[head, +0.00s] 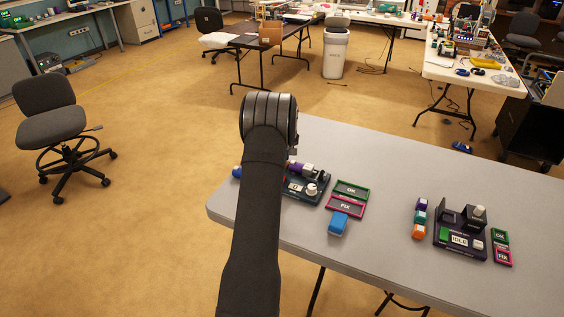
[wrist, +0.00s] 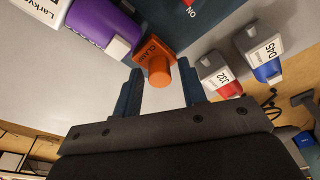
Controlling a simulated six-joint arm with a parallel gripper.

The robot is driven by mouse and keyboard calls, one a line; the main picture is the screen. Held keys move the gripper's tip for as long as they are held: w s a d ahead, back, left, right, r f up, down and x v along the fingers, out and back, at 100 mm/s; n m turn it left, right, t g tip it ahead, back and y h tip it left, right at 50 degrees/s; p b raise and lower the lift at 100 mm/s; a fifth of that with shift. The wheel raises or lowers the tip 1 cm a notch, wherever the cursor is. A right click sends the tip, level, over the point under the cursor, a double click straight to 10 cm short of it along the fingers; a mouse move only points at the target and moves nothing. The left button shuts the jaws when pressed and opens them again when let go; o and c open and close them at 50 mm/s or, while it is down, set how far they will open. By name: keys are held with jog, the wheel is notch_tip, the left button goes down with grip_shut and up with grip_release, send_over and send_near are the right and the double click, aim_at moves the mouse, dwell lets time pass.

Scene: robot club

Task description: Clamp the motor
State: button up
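In the wrist view, an orange clamp piece (wrist: 155,60) marked "CLAMP" has a round knob facing my gripper. My gripper (wrist: 160,86) is open, with a dark finger on each side of the knob in the picture and visible gaps. I cannot tell whether the knob is between the fingertips or just beyond them. The purple motor (wrist: 100,24) lies left of the clamp piece. The motor also shows in the head view (head: 294,167), on the dark fixture (head: 297,196). My arm hides the gripper and the orange clamp in the head view.
Grey connectors with red (wrist: 220,77) and blue (wrist: 264,55) ends are right of the clamp. Green OK (head: 350,189) and pink FIX (head: 346,207) trays and a blue object (head: 338,225) stand right of the fixture. A second station (head: 460,238) is farther right. The table's front is clear.

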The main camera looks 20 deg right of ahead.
jog(key=shift+c, duration=0.2)
jog(key=c, duration=0.7)
jog(key=shift+o, duration=0.2)
jog(key=shift+s+d, duration=0.95)
jog(key=shift+d, duration=0.05)
jog(key=o, duration=0.5)
jog(key=shift+r, duration=0.1)
